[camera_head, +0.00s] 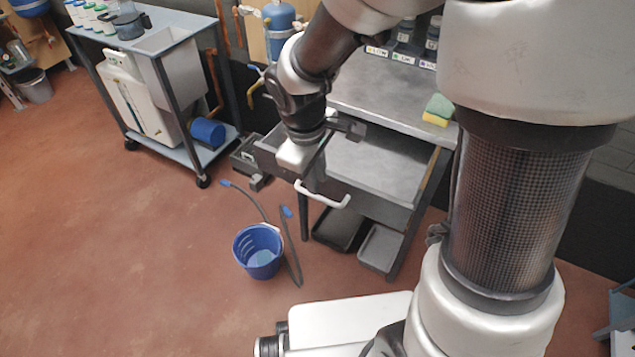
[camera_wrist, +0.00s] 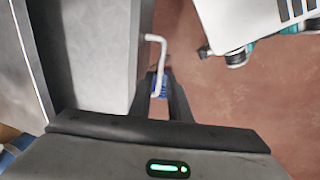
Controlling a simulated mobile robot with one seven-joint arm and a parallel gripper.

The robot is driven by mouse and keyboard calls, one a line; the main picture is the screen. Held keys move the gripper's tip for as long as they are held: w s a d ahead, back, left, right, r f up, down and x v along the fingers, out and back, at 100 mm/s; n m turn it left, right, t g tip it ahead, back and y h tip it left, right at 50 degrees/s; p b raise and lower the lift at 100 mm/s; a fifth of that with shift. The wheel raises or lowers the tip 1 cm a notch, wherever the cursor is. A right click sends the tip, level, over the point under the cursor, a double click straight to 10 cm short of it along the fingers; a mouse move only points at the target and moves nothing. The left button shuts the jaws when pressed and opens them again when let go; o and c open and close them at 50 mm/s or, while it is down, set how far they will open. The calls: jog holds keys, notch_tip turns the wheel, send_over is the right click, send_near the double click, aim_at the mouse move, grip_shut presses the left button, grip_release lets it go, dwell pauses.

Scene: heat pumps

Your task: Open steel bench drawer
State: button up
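The steel bench (camera_head: 385,95) stands at the upper centre of the head view. Its drawer (camera_head: 375,165) is pulled out, with its grey, empty-looking inside showing. The white bar handle (camera_head: 322,196) is on the drawer's front panel. My gripper (camera_head: 313,180) is at the left part of this handle, pointing down. In the wrist view, the drawer's inside (camera_wrist: 80,45) and front panel fill the left, and the handle (camera_wrist: 157,55) runs down towards my gripper (camera_wrist: 160,90). The fingers are apart, with the handle's end between them and gaps visible. Contact cannot be told.
A blue bucket (camera_head: 258,252) with hoses stands on the floor in front of the bench. A cart (camera_head: 165,75) stands at the upper left. A green and yellow sponge (camera_head: 437,110) lies on the bench top.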

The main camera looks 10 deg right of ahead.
notch_tip(320, 180, up, 12)
jog(key=s+a+p, duration=0.1)
jog(key=s+p, duration=0.1)
jog(key=shift+a+p, duration=0.15)
jog(key=shift+p, duration=0.25)
jog(key=s+d+r+m+t+y, duration=0.1)
jog(key=s+d+r+m+t, duration=0.3)
jog(key=s+d+r+m, duration=0.65)
notch_tip(320, 180, up, 16)
jog(key=p, duration=1.7)
jog(key=shift+s+a, duration=0.3)
